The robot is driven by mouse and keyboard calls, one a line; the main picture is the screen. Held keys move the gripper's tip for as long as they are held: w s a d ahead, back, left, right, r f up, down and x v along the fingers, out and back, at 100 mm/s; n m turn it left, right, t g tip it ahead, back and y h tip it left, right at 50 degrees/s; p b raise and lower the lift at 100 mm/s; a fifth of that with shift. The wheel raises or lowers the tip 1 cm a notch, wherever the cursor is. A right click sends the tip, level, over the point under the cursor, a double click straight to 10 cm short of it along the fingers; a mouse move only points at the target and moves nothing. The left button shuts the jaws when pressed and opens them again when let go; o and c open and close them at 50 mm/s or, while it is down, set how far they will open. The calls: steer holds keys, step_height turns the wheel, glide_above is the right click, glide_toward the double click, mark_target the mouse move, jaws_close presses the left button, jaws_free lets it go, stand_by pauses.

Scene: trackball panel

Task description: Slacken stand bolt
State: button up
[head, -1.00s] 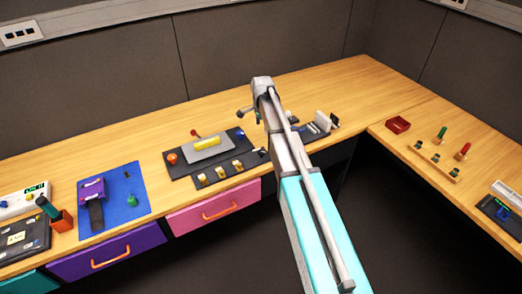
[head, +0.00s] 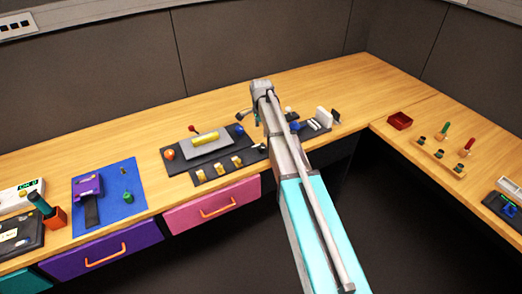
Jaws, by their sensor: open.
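No bolt can be made out for certain as the stand bolt. A dark panel (head: 182,168) lies on the bench left of my arm. It bears a grey plate with a yellow cylinder (head: 205,138), an orange knob (head: 169,154), a red-tipped lever (head: 192,129) and a blue ball (head: 239,130). My gripper (head: 244,115) is small and mostly hidden by my wrist, just above the right end of this panel. Nothing is seen held in it. A second dark panel (head: 312,133) with white blocks is partly covered by my arm.
A strip with gold clips (head: 218,169) lies at the bench front. A blue mat (head: 120,208) with a purple device is at left. A red tray (head: 400,121) and a wooden peg rack (head: 438,158) stand on the right bench. Bare wood lies behind the panels.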

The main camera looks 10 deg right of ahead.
mark_target(261, 147)
steer(key=shift+f+b, duration=4.55)
steer(key=shift+f, duration=0.3)
